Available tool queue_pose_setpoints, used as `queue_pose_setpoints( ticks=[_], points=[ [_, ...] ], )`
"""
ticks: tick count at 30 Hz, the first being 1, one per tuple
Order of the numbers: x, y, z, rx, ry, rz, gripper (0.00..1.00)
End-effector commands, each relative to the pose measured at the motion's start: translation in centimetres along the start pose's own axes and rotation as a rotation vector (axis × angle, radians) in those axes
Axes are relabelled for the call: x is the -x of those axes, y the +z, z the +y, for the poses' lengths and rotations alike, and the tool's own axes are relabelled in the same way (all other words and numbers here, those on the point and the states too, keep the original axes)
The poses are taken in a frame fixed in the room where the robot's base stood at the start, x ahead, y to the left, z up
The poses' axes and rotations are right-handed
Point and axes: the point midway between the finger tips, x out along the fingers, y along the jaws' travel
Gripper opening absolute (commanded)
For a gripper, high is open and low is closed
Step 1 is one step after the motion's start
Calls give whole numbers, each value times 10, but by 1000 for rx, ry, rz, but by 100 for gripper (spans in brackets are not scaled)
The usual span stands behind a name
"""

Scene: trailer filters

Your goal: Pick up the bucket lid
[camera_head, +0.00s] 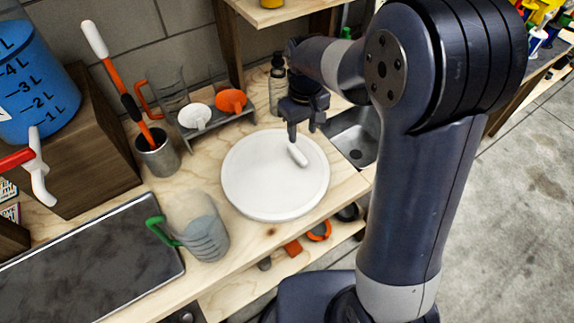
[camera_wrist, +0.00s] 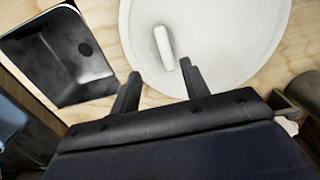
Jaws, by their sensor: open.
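The bucket lid (camera_head: 262,192) is a round white disc lying flat on the wooden workbench, with a short white bar handle (camera_head: 298,155) on top. In the wrist view the lid (camera_wrist: 225,50) fills the upper middle, and its handle (camera_wrist: 164,48) lies just beyond the fingertips. My gripper (camera_head: 302,136) is over the lid's far right part, close to the handle. In the wrist view my gripper (camera_wrist: 161,76) is open and empty, with its two fingers apart and the handle's near end in line with the gap. Whether the fingers touch the lid I cannot tell.
A sink (camera_head: 352,137) is right of the lid. A clear jug with a green handle (camera_head: 205,235) stands at its lower left. A rack with funnels (camera_head: 212,118), a dark bottle (camera_head: 277,85) and a metal cup (camera_head: 157,155) stand behind. A dark tray (camera_head: 95,265) lies left.

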Motion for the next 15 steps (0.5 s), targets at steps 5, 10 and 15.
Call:
queue_pose_setpoints(
  ticks=[5,10,15],
  points=[
    [-28,0,-1,-1,-1,-3,44],
    [-38,0,-2,-1,-1,-2,44],
    [-60,-5,-6,-2,-1,-5,44]
  ],
)
